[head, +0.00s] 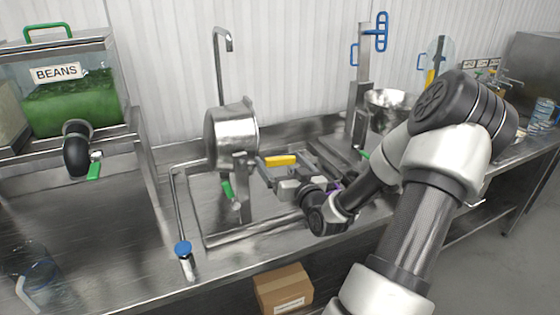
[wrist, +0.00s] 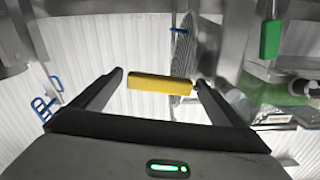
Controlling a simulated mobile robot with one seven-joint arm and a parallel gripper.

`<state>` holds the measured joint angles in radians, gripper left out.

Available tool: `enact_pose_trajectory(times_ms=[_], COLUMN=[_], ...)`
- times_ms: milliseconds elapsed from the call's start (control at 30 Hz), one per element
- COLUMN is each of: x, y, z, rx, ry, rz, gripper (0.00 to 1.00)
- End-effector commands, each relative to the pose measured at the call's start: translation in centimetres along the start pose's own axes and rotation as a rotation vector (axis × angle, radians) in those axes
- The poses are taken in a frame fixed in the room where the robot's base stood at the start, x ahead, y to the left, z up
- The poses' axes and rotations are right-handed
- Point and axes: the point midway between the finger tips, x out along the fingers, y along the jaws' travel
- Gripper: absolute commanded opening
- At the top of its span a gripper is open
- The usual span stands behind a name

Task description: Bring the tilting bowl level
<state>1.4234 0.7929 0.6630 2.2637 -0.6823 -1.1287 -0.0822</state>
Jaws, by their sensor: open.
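The tilting bowl (head: 231,135) is a shiny metal pot on a stand over the sink area. It looks tipped in the head view, and I cannot see into it. A yellow grip bar (head: 280,160) shows to the right of the bowl; its link to the bowl is unclear. My gripper (head: 278,172) is low to the right of the bowl, near this yellow bar. Contact cannot be told.
A beans dispenser (head: 75,95) with a green-handled spout stands at left. A tall metal tap (head: 218,75) rises behind the bowl. Another metal bowl (head: 388,98) is behind my arm. The left counter is mostly clear.

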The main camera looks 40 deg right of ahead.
Motion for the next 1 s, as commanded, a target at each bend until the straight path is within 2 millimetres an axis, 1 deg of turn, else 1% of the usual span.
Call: enact_pose_trajectory(times_ms=[33, 133, 400, 467, 700, 767, 1000], x=[0.44, 0.91, 1.04, 1.03, 1.01, 1.01, 1.11], y=[0.0, 0.01, 0.01, 0.01, 0.02, 0.02, 0.39], z=[-0.01, 0.01, 0.03, 0.03, 0.03, 0.03, -0.24], rx=[0.001, 0.0, 0.0, 0.0, 0.0, 0.0, -0.022], ry=[0.0, 0.0, 0.0, 0.0, -0.001, 0.0, 0.001], rz=[0.0, 0.001, 0.001, 0.001, 0.001, 0.001, 0.001], gripper=[0.94, 0.94, 0.94, 0.85, 0.45, 0.35, 0.35])
